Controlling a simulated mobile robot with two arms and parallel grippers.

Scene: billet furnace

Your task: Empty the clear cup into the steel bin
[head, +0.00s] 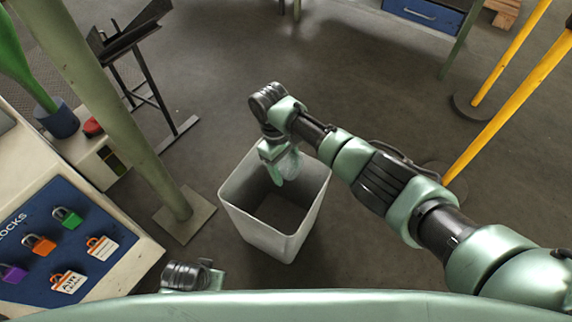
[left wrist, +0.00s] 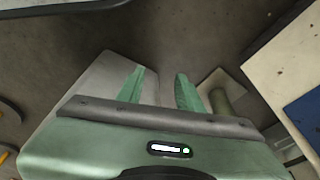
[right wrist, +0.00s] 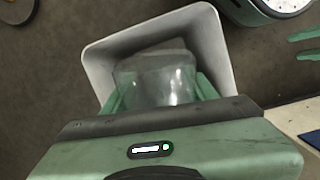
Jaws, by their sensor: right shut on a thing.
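The steel bin (head: 262,232), a light grey open-topped box, stands on the floor in the middle of the head view. My right gripper (head: 281,162) is over its far part, shut on the clear cup (head: 289,166). In the right wrist view the clear cup (right wrist: 157,82) sits between the fingers with the bin's rim (right wrist: 215,45) around and below it. The cup looks tipped over the opening; I cannot tell whether anything is inside it. My left gripper (left wrist: 160,76) is open and empty, low near the bin's near left side.
A green post (head: 150,150) on a square foot stands left of the bin. A cabinet with a blue padlock board (head: 60,245) is at the lower left. A black metal stand (head: 150,85) is behind, and yellow posts (head: 510,70) stand at the right. The floor beyond the bin is clear.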

